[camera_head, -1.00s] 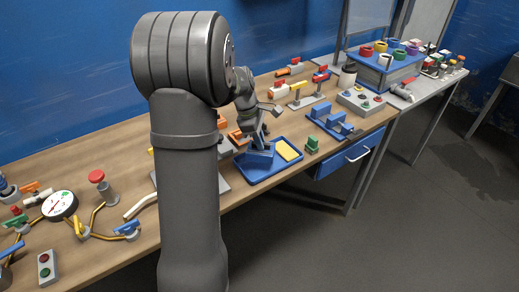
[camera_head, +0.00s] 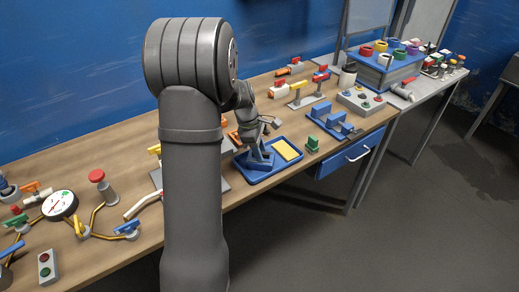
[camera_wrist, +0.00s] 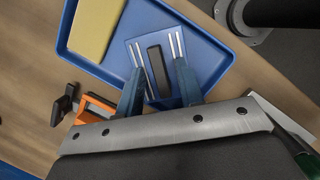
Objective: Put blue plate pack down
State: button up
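The blue plate pack (camera_wrist: 146,50) lies in the blue tray, its pale slotted face and dark handle bar (camera_wrist: 158,68) showing in the wrist view. In the head view the pack (camera_head: 257,161) shows at the left side of the tray (camera_head: 276,176). My gripper (camera_wrist: 159,82) has its two blue fingers on either side of the dark bar, with a visible gap on both sides, so it looks open. In the head view my gripper (camera_head: 261,143) is low over the pack, partly hidden by my arm. The pack's underside is hidden.
A yellow pad (camera_head: 287,150) lies in the right part of the tray, and also shows in the wrist view (camera_wrist: 93,30). An orange-and-black part (camera_wrist: 92,108) is close beside the tray. A green block (camera_head: 312,144) and a blue stand (camera_head: 331,122) are to its right.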

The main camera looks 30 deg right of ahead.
aim_at(264, 153)
jog(key=shift+r, duration=0.15)
jog(key=v, duration=1.2)
jog(key=x, duration=1.2)
jog(key=shift+f, duration=0.35)
notch_tip(264, 153, up, 3)
jog(key=shift+r, duration=0.6)
